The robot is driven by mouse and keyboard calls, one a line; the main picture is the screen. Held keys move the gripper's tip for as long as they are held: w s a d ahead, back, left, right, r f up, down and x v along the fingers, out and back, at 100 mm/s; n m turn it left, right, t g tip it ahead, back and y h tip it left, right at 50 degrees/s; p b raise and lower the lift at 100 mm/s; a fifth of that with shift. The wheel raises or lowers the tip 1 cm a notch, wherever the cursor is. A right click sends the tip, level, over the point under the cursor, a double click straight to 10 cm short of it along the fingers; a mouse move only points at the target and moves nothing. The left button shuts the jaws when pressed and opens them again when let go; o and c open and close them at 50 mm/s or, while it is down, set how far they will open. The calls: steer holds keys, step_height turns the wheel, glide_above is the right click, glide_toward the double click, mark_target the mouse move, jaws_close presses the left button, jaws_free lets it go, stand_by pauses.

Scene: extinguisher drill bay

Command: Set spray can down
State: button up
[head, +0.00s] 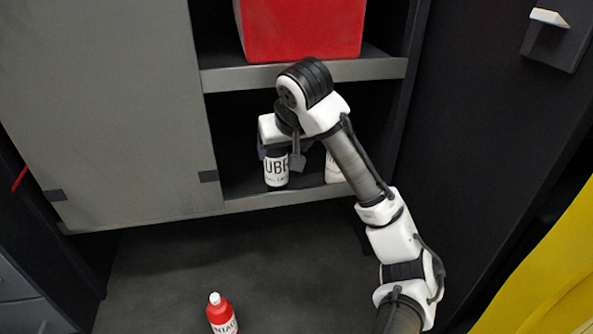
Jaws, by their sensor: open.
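The white spray can (276,174) with dark lettering that reads "UBE" stands upright on the lower shelf (245,203) of the cabinet, near the shelf's front edge. My gripper (281,156) is at the upper part of the can and is open. One dark finger shows at the can's right side; the other is mostly hidden. The can's top is hidden behind my gripper, and I cannot tell whether the fingers touch it.
A second white container (333,170) stands on the same shelf to the right, partly behind my arm. A red box (302,30) sits on the shelf above. A red bottle (221,316) with a white cap stands on the floor. A grey panel (110,110) covers the cabinet's left.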

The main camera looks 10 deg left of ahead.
steer(key=s+d, duration=0.4)
steer(key=s, duration=0.3)
stand_by(1.2)
